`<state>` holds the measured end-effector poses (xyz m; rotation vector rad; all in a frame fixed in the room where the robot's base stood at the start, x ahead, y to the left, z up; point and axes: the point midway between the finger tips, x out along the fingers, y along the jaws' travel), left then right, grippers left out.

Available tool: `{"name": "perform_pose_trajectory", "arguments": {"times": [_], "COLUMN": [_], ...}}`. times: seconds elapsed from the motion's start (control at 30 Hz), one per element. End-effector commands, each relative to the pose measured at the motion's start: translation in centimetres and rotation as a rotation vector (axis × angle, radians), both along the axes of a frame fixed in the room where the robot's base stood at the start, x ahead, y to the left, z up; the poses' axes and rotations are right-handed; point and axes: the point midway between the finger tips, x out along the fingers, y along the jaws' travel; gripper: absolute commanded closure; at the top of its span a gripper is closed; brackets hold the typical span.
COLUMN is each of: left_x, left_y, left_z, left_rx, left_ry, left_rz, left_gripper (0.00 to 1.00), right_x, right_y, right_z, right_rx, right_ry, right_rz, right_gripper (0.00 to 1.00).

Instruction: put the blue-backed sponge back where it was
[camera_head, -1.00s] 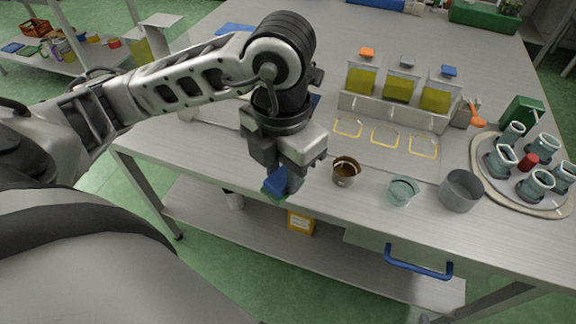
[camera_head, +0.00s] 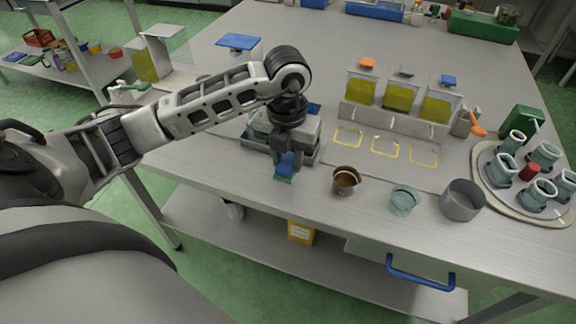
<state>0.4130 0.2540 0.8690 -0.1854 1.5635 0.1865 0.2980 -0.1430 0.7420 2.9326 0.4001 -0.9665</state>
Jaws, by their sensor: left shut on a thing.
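The blue-backed sponge (camera_head: 284,168) shows its blue back and a green lower edge. My left gripper (camera_head: 287,157) is shut on it, near the table's front edge, left of a brown cup. I cannot tell whether the sponge touches the table. Behind the gripper a grey tray (camera_head: 257,155) lies on the table, partly hidden by my gripper and wrist. My right gripper is not in view.
Close to the right of the sponge stand the brown cup (camera_head: 345,181), a glass cup (camera_head: 404,200) and a grey metal pot (camera_head: 463,199). A rack (camera_head: 394,119) of oil containers stands behind. A round tray (camera_head: 489,189) with several cups is at right.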

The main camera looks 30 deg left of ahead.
Motion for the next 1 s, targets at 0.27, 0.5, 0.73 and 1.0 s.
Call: {"name": "perform_pose_trajectory", "arguments": {"times": [0.27,0.5,0.73,1.0], "left_x": [1.0,1.0,1.0,1.0], "left_y": [0.5,0.5,0.5,0.5], "left_z": [-1.9,-4.5,-4.6,-4.8], "left_rx": [-0.002,-0.001,-0.001,-0.001], "left_ry": [0.003,0.0,-0.001,-0.001], "left_rz": [0.0,-0.002,-0.002,-0.001], "left_gripper": [0.91,0.91,0.91,0.48], "right_x": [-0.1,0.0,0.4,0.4], "right_y": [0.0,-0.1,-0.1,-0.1], "right_z": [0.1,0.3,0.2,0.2], "right_rx": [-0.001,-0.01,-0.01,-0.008], "right_ry": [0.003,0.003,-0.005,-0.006], "right_rz": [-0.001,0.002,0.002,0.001], "right_gripper": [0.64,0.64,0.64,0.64]}}
